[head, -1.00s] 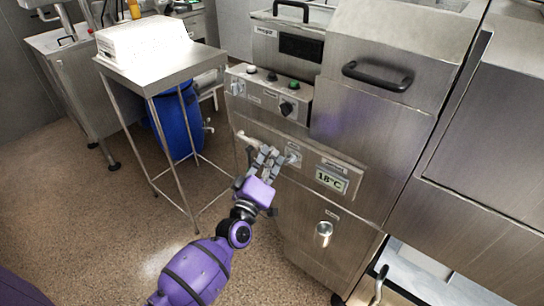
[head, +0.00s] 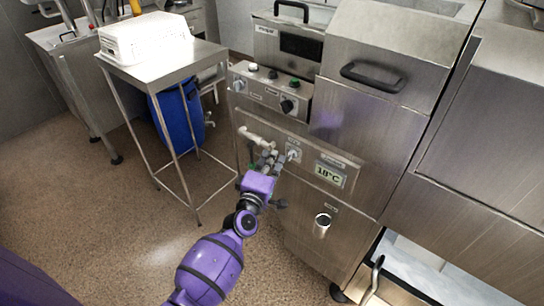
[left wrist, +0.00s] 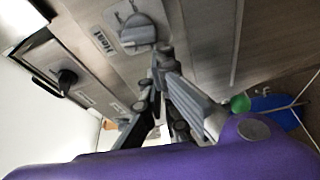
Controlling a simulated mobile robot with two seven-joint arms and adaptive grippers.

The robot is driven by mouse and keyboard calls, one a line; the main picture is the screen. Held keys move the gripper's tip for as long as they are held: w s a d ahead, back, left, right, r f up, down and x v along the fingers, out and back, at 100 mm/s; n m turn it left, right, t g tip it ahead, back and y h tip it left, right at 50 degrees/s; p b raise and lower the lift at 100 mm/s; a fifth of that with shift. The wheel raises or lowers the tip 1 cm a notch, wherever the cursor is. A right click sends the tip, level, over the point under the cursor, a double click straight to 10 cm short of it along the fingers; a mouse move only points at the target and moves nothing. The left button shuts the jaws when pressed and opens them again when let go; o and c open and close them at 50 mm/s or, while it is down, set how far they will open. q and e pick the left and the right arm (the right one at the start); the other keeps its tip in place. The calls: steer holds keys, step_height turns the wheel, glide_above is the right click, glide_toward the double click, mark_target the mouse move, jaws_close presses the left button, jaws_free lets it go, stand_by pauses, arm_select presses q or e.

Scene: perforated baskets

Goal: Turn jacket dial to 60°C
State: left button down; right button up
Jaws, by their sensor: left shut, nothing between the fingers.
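The machine's lower front panel carries a small pale dial (head: 293,155) on a square plate, left of a display (head: 330,174) reading 18°C. I take this as the jacket dial; its scale is too small to read. My left gripper (head: 269,157) is shut and empty, just left of the dial and in front of the panel. In the left wrist view a grey knob on a plate (left wrist: 136,30) is close beyond the fingertips (left wrist: 163,58), up and left of them. I cannot tell whether the fingers touch it. My right gripper is not in view.
An upper panel has a black knob (head: 288,106) and several buttons. A metal spout (head: 321,225) sits below. A steel side table (head: 170,69) and a blue drum (head: 180,120) stand left, with open floor before them.

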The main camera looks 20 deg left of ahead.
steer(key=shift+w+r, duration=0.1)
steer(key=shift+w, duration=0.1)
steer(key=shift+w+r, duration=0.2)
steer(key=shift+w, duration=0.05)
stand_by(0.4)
